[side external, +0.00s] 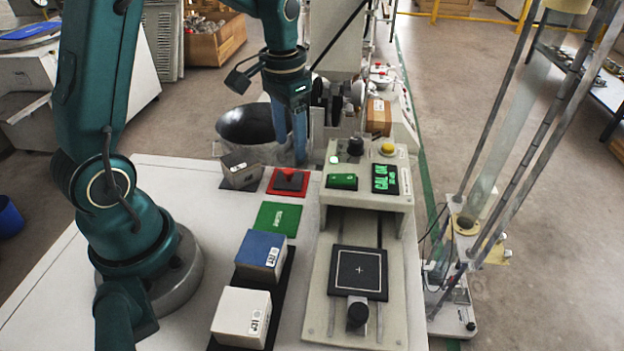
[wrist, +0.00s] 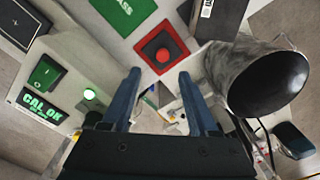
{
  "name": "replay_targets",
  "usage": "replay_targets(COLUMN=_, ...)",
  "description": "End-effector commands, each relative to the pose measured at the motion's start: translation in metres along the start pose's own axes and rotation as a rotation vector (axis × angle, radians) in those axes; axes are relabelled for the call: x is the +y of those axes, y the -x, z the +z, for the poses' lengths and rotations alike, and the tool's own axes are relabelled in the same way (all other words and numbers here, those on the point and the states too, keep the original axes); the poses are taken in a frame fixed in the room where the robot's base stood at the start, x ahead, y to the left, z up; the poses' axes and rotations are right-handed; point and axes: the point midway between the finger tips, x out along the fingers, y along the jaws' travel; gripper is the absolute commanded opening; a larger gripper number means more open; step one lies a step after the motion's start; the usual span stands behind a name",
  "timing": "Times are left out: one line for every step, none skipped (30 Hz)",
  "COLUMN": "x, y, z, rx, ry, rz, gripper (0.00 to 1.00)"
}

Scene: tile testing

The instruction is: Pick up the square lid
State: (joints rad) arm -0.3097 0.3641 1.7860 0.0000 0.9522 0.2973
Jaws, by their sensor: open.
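A small dark square piece with a round red knob, which looks like the square lid (side external: 290,180), lies on a red square plate (side external: 272,190) near the back of the white table. In the wrist view the lid (wrist: 162,47) shows just beyond the fingertips, with the red plate (wrist: 181,40) as a border around it. My gripper (side external: 289,153) is above and behind the lid, pointing down. Its two blue fingers are apart with nothing between them; they also show in the wrist view (wrist: 159,76). The fingers do not appear to touch the lid.
Blue-topped (side external: 262,252) and white (side external: 243,315) blocks stand nearer. The tester console (side external: 365,200) is at right. A metal bucket (side external: 230,128) stands behind the table.

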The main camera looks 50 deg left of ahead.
Motion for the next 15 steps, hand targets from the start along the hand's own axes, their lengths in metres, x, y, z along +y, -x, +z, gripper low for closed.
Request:
replay_targets(x=-0.002, y=-0.007, z=0.003, rx=-0.022, ry=0.010, rz=0.007, gripper=0.60)
replay_targets(x=-0.003, y=-0.009, z=0.004, rx=-0.030, ry=0.014, rz=0.009, gripper=0.60)
replay_targets(x=-0.004, y=-0.013, z=0.005, rx=-0.038, ry=0.018, rz=0.011, gripper=0.60)
replay_targets(x=-0.004, y=-0.015, z=0.005, rx=-0.041, ry=0.020, rz=0.012, gripper=0.60)
replay_targets(x=-0.004, y=-0.018, z=0.006, rx=-0.042, ry=0.022, rz=0.013, gripper=0.60)
replay_targets(x=-0.005, y=-0.021, z=0.006, rx=-0.043, ry=0.023, rz=0.013, gripper=0.60)
replay_targets(x=-0.004, y=-0.025, z=0.006, rx=-0.043, ry=0.023, rz=0.013, gripper=0.60)
replay_targets(x=-0.004, y=-0.029, z=0.007, rx=-0.044, ry=0.023, rz=0.013, gripper=0.60)
replay_targets(x=-0.004, y=-0.034, z=0.007, rx=-0.044, ry=0.022, rz=0.013, gripper=0.60)
replay_targets(x=-0.004, y=-0.038, z=0.008, rx=-0.044, ry=0.022, rz=0.013, gripper=0.60)
replay_targets(x=-0.004, y=-0.042, z=0.008, rx=-0.045, ry=0.022, rz=0.014, gripper=0.60)
replay_targets(x=-0.004, y=-0.047, z=0.007, rx=-0.043, ry=0.022, rz=0.013, gripper=0.60)
replay_targets(x=-0.004, y=-0.050, z=0.008, rx=-0.043, ry=0.022, rz=0.013, gripper=0.60)
replay_targets(x=-0.004, y=-0.053, z=0.008, rx=-0.042, ry=0.022, rz=0.013, gripper=0.60)
replay_targets(x=-0.004, y=-0.057, z=0.008, rx=-0.042, ry=0.022, rz=0.013, gripper=0.60)
